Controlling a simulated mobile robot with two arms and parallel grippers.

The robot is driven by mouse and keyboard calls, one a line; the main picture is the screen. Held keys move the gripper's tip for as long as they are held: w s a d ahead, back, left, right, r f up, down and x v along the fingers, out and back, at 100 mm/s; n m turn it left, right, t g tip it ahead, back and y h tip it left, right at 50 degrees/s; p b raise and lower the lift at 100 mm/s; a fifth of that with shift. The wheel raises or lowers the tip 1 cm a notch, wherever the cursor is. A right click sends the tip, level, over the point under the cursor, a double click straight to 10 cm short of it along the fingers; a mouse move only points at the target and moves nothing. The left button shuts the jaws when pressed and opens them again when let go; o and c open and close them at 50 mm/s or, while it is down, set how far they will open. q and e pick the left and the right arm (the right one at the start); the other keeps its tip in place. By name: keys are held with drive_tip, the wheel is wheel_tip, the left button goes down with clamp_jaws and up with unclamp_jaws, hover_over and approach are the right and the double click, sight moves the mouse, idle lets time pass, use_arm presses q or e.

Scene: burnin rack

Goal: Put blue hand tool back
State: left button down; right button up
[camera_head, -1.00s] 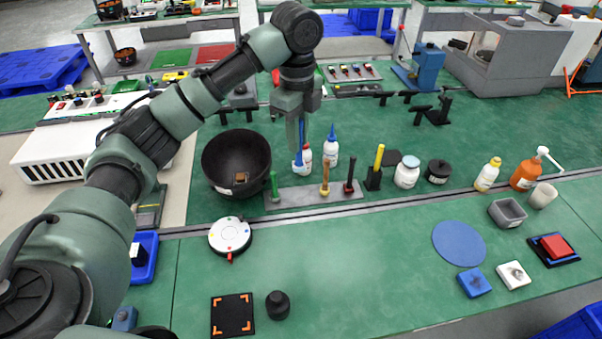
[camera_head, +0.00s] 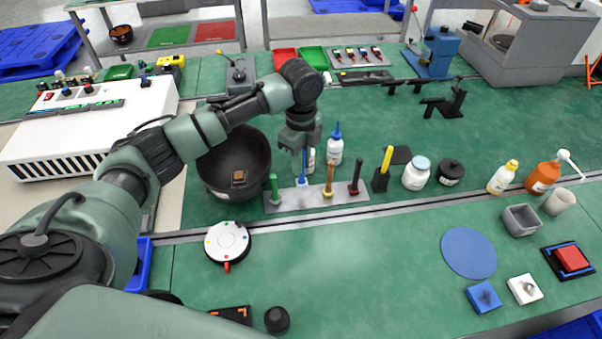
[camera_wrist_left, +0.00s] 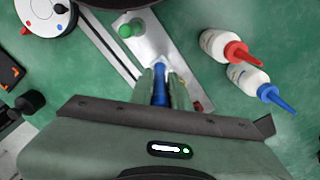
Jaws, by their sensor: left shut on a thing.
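The blue hand tool (camera_head: 303,182) is upright between the fingers of my left gripper (camera_head: 301,168), which is shut on it. In the left wrist view the blue tool (camera_wrist_left: 160,88) shows between the two fingers (camera_wrist_left: 161,76). The grey tool rack (camera_head: 290,205) lies under it on the green bench. The tool stands over the gap between the green tool (camera_head: 274,188) and the yellow tool (camera_head: 329,178). Its lower end meets the rack in the picture, but I cannot tell if it is seated. My right gripper is not in view.
A black bowl (camera_head: 222,180) stands close left of the rack. A blue-tipped bottle (camera_head: 335,150) and a red-tipped bottle (camera_wrist_left: 222,46) stand just behind the rack. The front bench middle is clear.

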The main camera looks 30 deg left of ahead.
sight(301, 178)
use_arm(q)
drive_tip(key=shift+f, duration=0.5)
drive_tip(key=shift+d+f, duration=0.1)
drive_tip(key=shift+f, duration=0.15)
wheel_tip(301, 178, down, 4)
drive_tip(key=shift+r+p, duration=0.25)
drive_tip(key=shift+p, duration=0.1)
drive_tip(key=shift+f, duration=0.35)
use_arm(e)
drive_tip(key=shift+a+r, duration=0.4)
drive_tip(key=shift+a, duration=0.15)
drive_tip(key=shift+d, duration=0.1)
use_arm(q)
drive_tip(key=c, duration=1.3)
unclamp_jaws()
drive_tip(key=shift+c, duration=0.2)
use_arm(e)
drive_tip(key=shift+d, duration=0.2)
